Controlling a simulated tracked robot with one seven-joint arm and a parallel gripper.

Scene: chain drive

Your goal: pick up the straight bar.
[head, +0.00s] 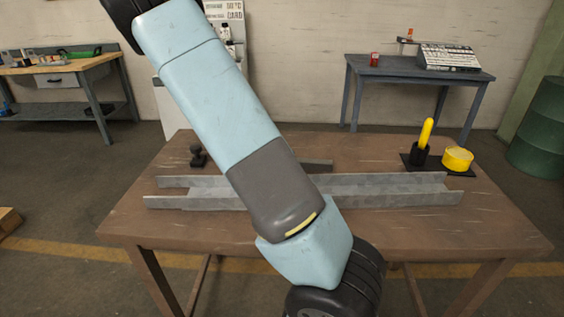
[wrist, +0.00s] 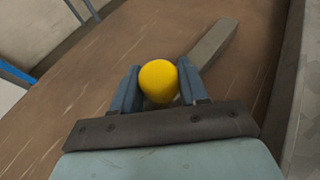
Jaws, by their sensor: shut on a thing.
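My gripper (wrist: 158,88) shows in the wrist view with its two blue-grey fingers closed on a yellow round-ended thing (wrist: 158,80). Only its rounded end shows; its length is hidden. A straight grey bar (wrist: 210,45) lies just beyond the fingertips on the brown table. Its near end is hidden by the right finger and the yellow thing, and I cannot tell whether they touch. In the head view, the end of a grey bar (head: 320,165) shows behind the metal channel. My arm hides the gripper there.
A long grey channel (head: 400,188) lies across the table (head: 400,228). At the back right stand an upright yellow-handled thing (head: 426,133) in a black holder and a yellow round tin (head: 457,158). A small dark object (head: 197,155) stands at the back left. The table's front is clear.

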